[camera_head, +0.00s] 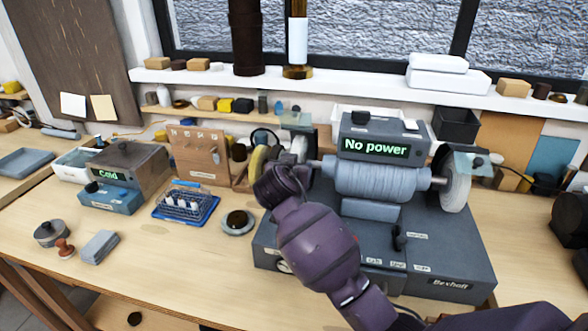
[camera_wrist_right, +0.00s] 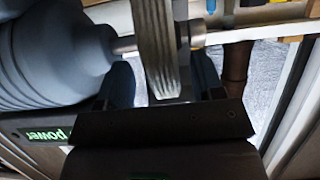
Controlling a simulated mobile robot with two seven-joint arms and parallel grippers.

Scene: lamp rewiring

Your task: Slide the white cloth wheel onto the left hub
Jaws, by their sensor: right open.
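My right arm reaches in from the lower right of the head view, with its gripper at the left end of the motor. In the right wrist view the right gripper (camera_wrist_right: 162,82) is open, one finger on each side of a pale wheel (camera_wrist_right: 157,40) seen edge-on. The wheel is in line with the left shaft (camera_wrist_right: 124,45), and a brass fitting (camera_wrist_right: 196,35) shows on its outer side. I cannot tell whether the fingers touch it. In the head view the wheel (camera_head: 299,147) is partly hidden. My left gripper is not in view.
The motor (camera_head: 372,180) sits on a dark base below a "No power" display (camera_head: 375,148). Another white wheel (camera_head: 456,190) is on its right end. A yellow wheel (camera_head: 257,163) stands left of my gripper. A blue rack (camera_head: 186,203) and a round dish (camera_head: 237,222) lie further left.

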